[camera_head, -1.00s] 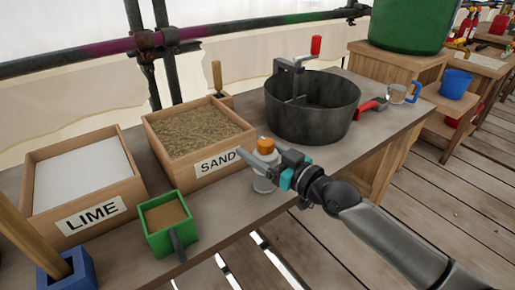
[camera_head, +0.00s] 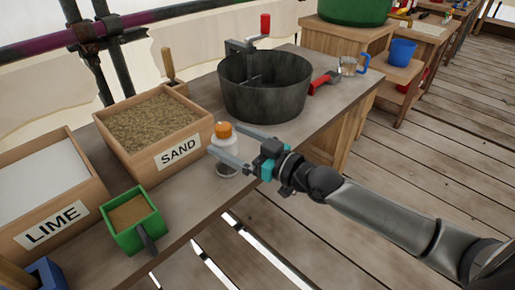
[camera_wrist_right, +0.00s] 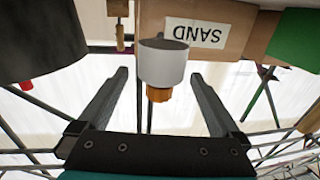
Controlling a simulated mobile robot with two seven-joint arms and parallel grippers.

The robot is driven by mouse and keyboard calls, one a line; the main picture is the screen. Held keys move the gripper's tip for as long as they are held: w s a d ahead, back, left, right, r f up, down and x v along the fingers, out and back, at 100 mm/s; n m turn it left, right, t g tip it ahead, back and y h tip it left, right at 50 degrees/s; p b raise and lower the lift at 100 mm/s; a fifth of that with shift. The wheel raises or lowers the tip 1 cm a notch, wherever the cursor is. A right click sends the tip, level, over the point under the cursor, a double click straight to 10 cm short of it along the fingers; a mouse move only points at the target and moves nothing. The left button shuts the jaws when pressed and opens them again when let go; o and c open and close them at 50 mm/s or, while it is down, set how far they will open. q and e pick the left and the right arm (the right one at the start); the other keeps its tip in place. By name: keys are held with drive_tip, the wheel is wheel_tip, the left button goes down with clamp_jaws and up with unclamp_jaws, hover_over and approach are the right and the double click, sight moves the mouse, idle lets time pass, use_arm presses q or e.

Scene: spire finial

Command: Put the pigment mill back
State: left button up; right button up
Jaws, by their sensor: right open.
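The pigment mill appears to be the small upright white jar (camera_head: 227,145) with an orange cap and darker base, on the bench in front of the sand box. It also shows upside down in the wrist view (camera_wrist_right: 163,66), with a grey end and the orange cap downward. My right gripper (camera_head: 226,139) is open, with one finger on each side of the mill in the head view. In the wrist view its fingers (camera_wrist_right: 159,75) flank the cap end with gaps on both sides. Whether a finger touches it is unclear. My left gripper is out of view.
The sand box (camera_head: 150,160) stands right behind the mill, with the lime box (camera_head: 85,190) and a green scoop box (camera_head: 135,238) to the left. A dark mixing pan (camera_head: 262,95) with a red-handled crank stands behind right. Bare bench top (camera_head: 325,112) lies right of the pan.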

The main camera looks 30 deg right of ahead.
drive_tip(key=p+v, duration=0.1)
drive_tip(key=v, duration=0.4)
drive_tip(key=shift+s+d, duration=0.1)
drive_tip(key=shift+s, duration=0.1)
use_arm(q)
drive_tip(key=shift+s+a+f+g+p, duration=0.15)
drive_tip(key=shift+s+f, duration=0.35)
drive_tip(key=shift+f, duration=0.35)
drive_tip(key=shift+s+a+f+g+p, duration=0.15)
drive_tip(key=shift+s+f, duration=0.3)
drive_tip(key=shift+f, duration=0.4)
use_arm(e)
drive_tip(key=shift+v, duration=0.85)
